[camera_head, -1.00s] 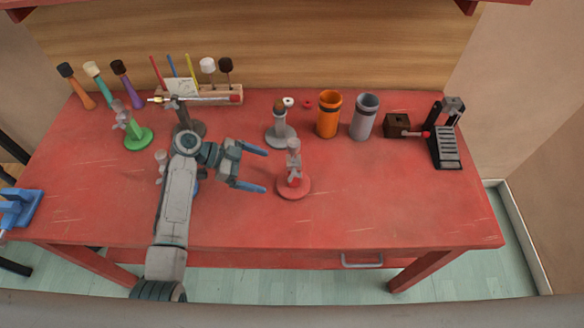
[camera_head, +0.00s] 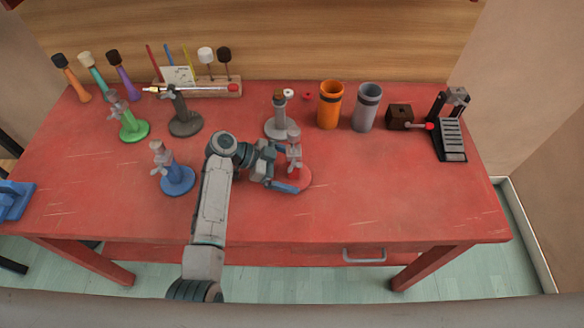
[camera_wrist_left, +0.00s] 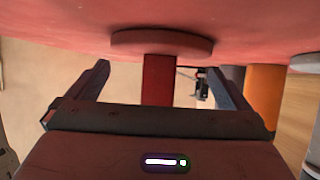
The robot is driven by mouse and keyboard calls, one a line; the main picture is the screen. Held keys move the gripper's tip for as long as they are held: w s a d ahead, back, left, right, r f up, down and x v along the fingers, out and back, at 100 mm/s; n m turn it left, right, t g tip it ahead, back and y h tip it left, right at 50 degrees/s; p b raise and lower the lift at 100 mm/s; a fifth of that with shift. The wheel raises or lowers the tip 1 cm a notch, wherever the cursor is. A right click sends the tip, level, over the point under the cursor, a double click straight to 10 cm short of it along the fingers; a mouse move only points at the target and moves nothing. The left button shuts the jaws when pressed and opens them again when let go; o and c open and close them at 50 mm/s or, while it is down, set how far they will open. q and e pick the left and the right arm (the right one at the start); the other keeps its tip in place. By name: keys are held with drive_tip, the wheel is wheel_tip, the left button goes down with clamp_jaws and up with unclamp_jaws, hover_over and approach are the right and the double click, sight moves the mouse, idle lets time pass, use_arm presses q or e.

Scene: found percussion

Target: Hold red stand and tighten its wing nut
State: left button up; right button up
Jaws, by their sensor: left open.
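The red stand (camera_head: 302,178) has a round red base and a grey upper part with a wing nut (camera_head: 294,167). It stands upright right of the middle of the table. My left gripper (camera_head: 287,168) is open around it, one finger on each side. In the left wrist view, the red post (camera_wrist_left: 158,82) rises between the spread fingers (camera_wrist_left: 160,68), with gaps on both sides. The round base (camera_wrist_left: 162,43) shows beyond it. The wing nut is not clear in the wrist view. My right gripper is not in view.
Blue (camera_head: 177,181), green (camera_head: 134,131), dark grey (camera_head: 186,124) and light grey (camera_head: 281,126) stands are on the red table (camera_head: 390,205). Behind are an orange cup (camera_head: 330,106), a grey cup (camera_head: 366,110) and a black pedal (camera_head: 450,135). The front right is clear.

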use_arm(q)
drive_tip(key=shift+d, duration=0.1)
drive_tip(key=shift+c, duration=0.4)
drive_tip(key=c, duration=1.8)
drive_tip(key=shift+o, duration=0.2)
